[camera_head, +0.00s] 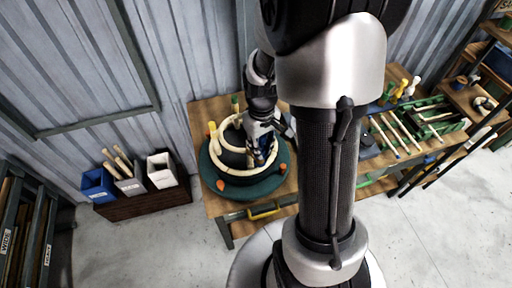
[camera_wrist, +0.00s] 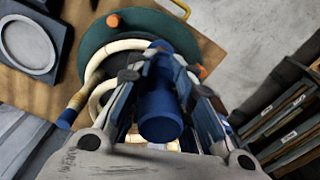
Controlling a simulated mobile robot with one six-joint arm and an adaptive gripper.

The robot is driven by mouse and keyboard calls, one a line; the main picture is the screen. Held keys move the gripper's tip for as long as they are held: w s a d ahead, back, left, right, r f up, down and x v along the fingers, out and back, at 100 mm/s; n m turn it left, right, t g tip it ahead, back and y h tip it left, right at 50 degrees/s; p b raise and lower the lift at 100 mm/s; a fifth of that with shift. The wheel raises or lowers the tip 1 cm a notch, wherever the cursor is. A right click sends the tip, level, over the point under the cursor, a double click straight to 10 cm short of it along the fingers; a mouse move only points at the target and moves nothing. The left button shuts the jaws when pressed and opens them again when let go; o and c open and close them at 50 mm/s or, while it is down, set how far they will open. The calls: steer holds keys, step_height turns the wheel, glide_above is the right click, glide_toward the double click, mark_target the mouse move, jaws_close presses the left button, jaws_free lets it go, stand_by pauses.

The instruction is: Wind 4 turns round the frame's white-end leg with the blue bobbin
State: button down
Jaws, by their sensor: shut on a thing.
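My gripper (camera_wrist: 160,68) is shut on the blue bobbin (camera_wrist: 161,112), which lies between its two fingers in the wrist view. In the head view my gripper (camera_head: 262,148) is over the right side of the rattan frame (camera_head: 232,171). The cream frame is bent in rings on a black form and also shows in the wrist view (camera_wrist: 98,70), behind the fingers. One leg with a blue end (camera_wrist: 67,118) stands left of the fingers in the wrist view. I cannot make out the white-end leg; my fingers and arm hide part of the frame.
The form sits on a round green turntable (camera_head: 227,190) with orange knobs, on a wooden table (camera_head: 214,207). Blue, grey and white bins (camera_head: 98,186) stand at left. Rods lie on a green rack (camera_head: 395,135) at right. My arm hides the table's middle.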

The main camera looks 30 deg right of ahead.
steer(key=shift+w+d, duration=0.1)
steer(key=shift+d, duration=0.2)
step_height(320, 180, up, 11)
steer(key=p, duration=0.8)
steer(key=shift+r+p, duration=0.1)
steer(key=shift+p, duration=0.25)
